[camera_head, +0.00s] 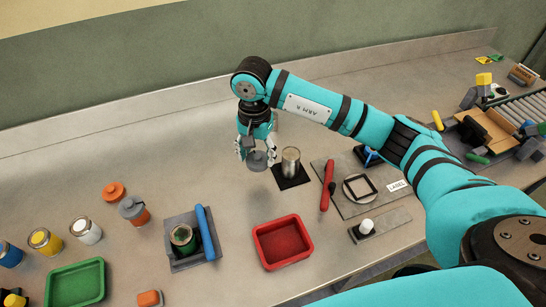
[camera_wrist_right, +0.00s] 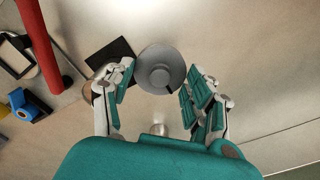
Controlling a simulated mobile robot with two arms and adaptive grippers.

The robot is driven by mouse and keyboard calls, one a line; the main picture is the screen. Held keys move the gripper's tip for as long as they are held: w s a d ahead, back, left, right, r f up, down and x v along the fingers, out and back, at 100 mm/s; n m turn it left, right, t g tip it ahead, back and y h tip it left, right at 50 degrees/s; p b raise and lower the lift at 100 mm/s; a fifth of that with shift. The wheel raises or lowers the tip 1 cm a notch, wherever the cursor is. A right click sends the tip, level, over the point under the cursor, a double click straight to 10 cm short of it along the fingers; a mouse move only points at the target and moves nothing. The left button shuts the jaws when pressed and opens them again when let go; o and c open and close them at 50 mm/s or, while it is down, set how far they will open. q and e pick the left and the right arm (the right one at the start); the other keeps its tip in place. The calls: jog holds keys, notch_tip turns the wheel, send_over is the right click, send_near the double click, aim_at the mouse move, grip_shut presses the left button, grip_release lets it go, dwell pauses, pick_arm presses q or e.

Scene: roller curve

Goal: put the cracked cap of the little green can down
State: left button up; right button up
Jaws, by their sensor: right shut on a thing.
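The grey round cap (camera_head: 258,161) with a knob on top is held by my right gripper (camera_head: 256,150), above the table and left of a metal cylinder. In the right wrist view the cap (camera_wrist_right: 160,72) sits between the fingertips of my right gripper (camera_wrist_right: 157,82); a small dark line shows near its lower edge. The little green can (camera_head: 184,239) stands open in a grey fixture (camera_head: 178,264) with a blue lever, to the lower left of the gripper. My left gripper is not in view.
A red tray (camera_head: 282,243) lies below the gripper and a green tray (camera_head: 75,285) at lower left. The metal cylinder (camera_head: 290,162) stands on a black pad. A red handle (camera_head: 326,185) stands to the right. Several cans stand at left. Bare table lies left of the gripper.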

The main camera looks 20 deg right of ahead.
aim_at(259, 155)
jog(key=f, duration=0.2)
jog(key=f+p, duration=0.1)
jog(key=shift+w+d+f, duration=0.1)
jog(key=shift+d+f, duration=0.1)
jog(key=shift+f, duration=0.2)
notch_tip(259, 155, down, 4)
jog(key=shift+a+r+p, duration=0.1)
jog(key=shift+r+p, duration=0.15)
jog(key=shift+p, duration=0.35)
jog(key=shift+f, duration=0.15)
jog(key=shift+f+b, duration=0.15)
jog(key=shift+b, duration=0.15)
jog(key=o, duration=0.8)
jog(key=shift+c, duration=0.2)
